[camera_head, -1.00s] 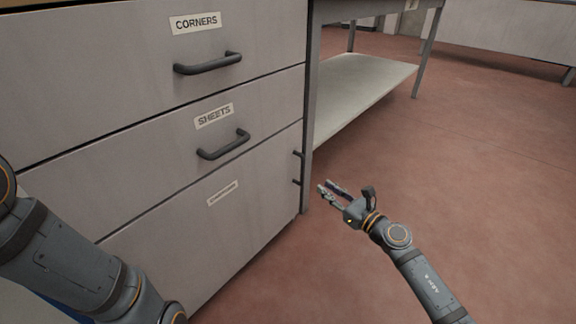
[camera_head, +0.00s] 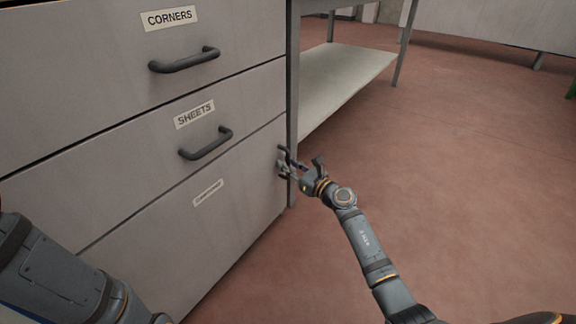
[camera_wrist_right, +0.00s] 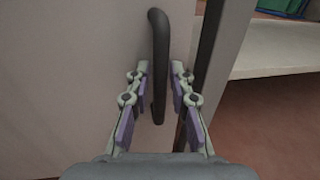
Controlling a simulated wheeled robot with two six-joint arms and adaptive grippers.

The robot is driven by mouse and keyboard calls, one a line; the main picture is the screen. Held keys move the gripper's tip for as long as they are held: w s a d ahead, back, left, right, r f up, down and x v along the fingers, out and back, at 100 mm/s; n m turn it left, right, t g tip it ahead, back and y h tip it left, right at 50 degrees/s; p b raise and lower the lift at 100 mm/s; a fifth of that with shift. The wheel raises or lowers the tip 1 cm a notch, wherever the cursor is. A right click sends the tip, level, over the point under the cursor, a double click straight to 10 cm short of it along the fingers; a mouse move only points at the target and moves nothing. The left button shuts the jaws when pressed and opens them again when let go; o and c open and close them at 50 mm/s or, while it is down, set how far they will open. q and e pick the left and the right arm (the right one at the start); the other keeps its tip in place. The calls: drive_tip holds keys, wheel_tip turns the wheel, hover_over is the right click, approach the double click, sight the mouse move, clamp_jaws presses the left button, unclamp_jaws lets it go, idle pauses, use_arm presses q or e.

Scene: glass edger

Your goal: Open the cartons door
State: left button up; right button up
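The lowest front of the grey cabinet is a door (camera_head: 215,225) with a small label (camera_head: 208,192) whose text is too small to read. It looks closed. Its dark upright handle (camera_wrist_right: 159,65) sits near the door's right edge. My right gripper (camera_head: 286,164) is at this handle. In the right wrist view the gripper's two fingers (camera_wrist_right: 160,92) stand apart on either side of the handle bar, with gaps left and right. My left arm shows at the lower left in the head view, but its gripper is out of view.
Above the door are a SHEETS drawer (camera_head: 150,155) and a CORNERS drawer (camera_head: 110,85), both shut. A table leg (camera_head: 293,100) stands right beside the cabinet edge, with a low shelf (camera_head: 345,85) behind. The red floor (camera_head: 470,180) to the right is clear.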

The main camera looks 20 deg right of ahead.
clamp_jaws()
idle(0.6)
